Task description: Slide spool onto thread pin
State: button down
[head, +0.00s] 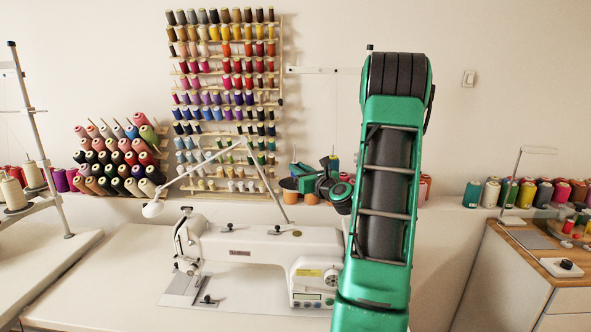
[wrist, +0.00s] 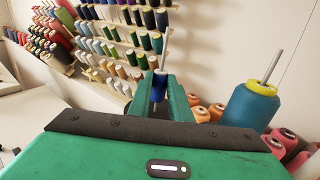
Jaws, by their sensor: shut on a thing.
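My gripper (wrist: 160,92) is shut on a small dark blue spool (wrist: 159,87), which sits upright between the two green fingers in the wrist view. A thin grey thread pin (wrist: 164,48) rises straight above the spool, and a short thin length shows below it. The pin lines up with the spool, but I cannot tell whether it passes through it or stands behind it. In the head view my gripper (head: 316,178) is beyond the sewing machine, near the wall; the spool cannot be made out there.
A large teal spool (wrist: 250,106) stands on another pin close to the right of my gripper. Orange cones (wrist: 204,112) sit low nearby. A wall rack (head: 235,100) of threads is at the back. The white sewing machine (head: 255,247) stands in front.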

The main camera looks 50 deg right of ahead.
jog(key=shift+f, duration=0.8)
jog(key=shift+f, duration=0.2)
jog(key=c, duration=1.5)
grip_release()
jog(key=shift+c, duration=0.2)
jog(key=v, duration=1)
jog(key=shift+s+a, duration=0.15)
jog(key=shift+s, duration=0.15)
